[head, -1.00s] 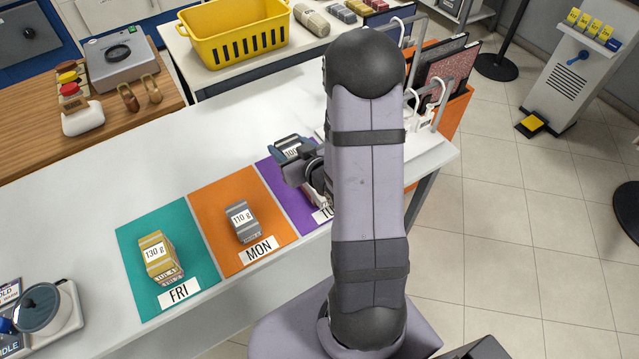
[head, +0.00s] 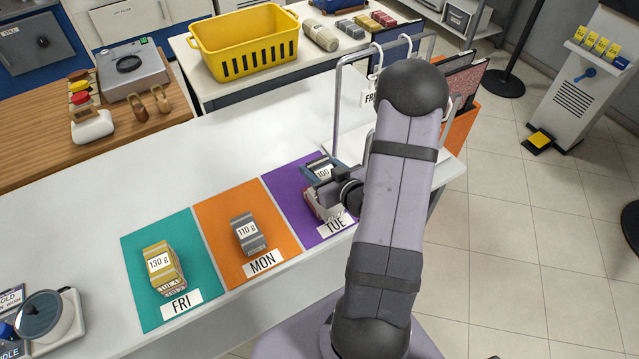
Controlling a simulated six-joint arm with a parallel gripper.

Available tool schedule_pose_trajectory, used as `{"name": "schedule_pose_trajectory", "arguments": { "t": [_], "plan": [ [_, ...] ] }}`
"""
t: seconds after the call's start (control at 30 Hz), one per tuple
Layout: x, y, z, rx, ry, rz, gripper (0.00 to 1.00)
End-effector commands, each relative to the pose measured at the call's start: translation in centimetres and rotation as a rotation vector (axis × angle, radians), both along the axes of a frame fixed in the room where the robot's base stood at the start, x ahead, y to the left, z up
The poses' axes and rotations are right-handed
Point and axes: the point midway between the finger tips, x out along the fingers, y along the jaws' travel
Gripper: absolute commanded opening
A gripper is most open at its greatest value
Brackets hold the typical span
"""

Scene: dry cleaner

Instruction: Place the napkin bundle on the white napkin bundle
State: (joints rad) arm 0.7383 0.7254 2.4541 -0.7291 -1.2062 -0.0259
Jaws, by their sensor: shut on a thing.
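A blue bundle with a white label reading 100 (head: 320,170) is in my gripper (head: 325,183), over the purple TUE mat (head: 283,183). My gripper is shut on it and hides part of it. A pale bundle with reddish edges (head: 314,205) lies on the purple mat just below the gripper, partly covered by it. I cannot tell whether the two bundles touch. A grey bundle marked 110 g (head: 248,233) lies on the orange MON mat (head: 215,218). A yellow bundle marked 130 g (head: 160,264) sits on top of another on the teal FRI mat (head: 138,302).
A metal rail with hangers (head: 340,95) stands behind the purple mat. A yellow basket (head: 245,45) and several rolled bundles are on the back table. A round-topped device (head: 42,308) is at the front left. The white counter (head: 90,210) is clear behind the mats.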

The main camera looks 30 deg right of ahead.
Motion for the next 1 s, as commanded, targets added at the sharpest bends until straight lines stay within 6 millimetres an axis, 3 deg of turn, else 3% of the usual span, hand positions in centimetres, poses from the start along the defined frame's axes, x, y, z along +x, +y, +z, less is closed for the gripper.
{"name": "schedule_pose_trajectory", "arguments": {
  "t": [0.2,0.57,1.0],
  "plan": [
    [0.0,0.0,-2.2,0.000,0.001,0.000,0.24],
    [0.0,0.0,-3.0,0.000,0.000,-0.001,0.24],
    [0.0,0.0,-6.4,-0.001,-0.001,0.000,0.24]
  ]
}}
